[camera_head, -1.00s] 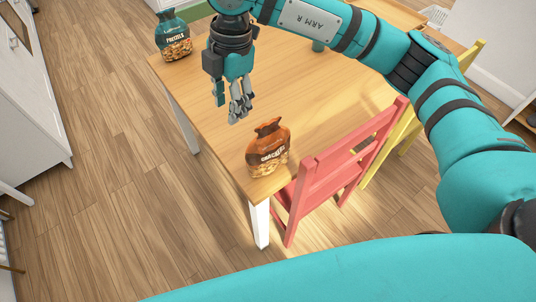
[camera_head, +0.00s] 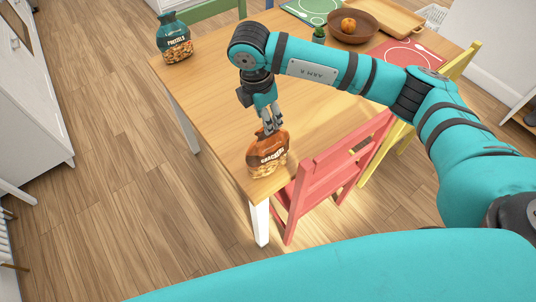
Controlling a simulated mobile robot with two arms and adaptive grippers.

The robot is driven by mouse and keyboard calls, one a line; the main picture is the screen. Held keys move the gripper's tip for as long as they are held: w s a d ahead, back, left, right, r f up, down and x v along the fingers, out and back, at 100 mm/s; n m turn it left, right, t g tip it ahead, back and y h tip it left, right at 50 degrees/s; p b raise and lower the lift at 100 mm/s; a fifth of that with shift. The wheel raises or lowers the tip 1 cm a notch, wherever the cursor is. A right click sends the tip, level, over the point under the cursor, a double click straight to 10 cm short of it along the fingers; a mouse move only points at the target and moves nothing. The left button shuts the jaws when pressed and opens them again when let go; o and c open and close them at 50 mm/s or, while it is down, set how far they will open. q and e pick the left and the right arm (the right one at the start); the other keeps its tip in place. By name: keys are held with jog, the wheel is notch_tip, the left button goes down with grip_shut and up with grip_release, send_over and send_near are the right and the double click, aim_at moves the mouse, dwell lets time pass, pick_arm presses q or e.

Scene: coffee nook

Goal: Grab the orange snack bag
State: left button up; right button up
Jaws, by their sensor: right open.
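The orange snack bag (camera_head: 267,158), with lettering that looks like "CRACKERS", stands upright near the close corner of the wooden table (camera_head: 215,95). My right gripper (camera_head: 272,129) points down at the top of the bag, with its fingertips at or just behind the bag's upper edge. It is open; I cannot tell whether the fingers touch the bag. The bag's top is partly overlapped by the fingers. My left gripper is not in view.
A teal pretzels bag (camera_head: 174,42) stands at the table's far left. A brown bowl (camera_head: 366,33) with an orange fruit (camera_head: 348,25), a wooden tray (camera_head: 388,14) and placemats are at the back. A red chair (camera_head: 335,170) stands close to the right of the orange bag.

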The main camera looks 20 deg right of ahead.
aim_at(268, 148)
jog(key=shift+w+d+f+p, duration=0.1)
jog(key=shift+f+p, duration=0.2)
jog(key=f+p, duration=0.1)
jog(key=f, duration=0.2)
jog(key=shift+w+d+f+p, duration=0.2)
jog(key=shift+f+p, duration=0.1)
jog(key=shift+p, duration=0.1)
jog(key=shift+d+f, duration=0.1)
jog(key=shift+f, duration=0.45)
grip_shut()
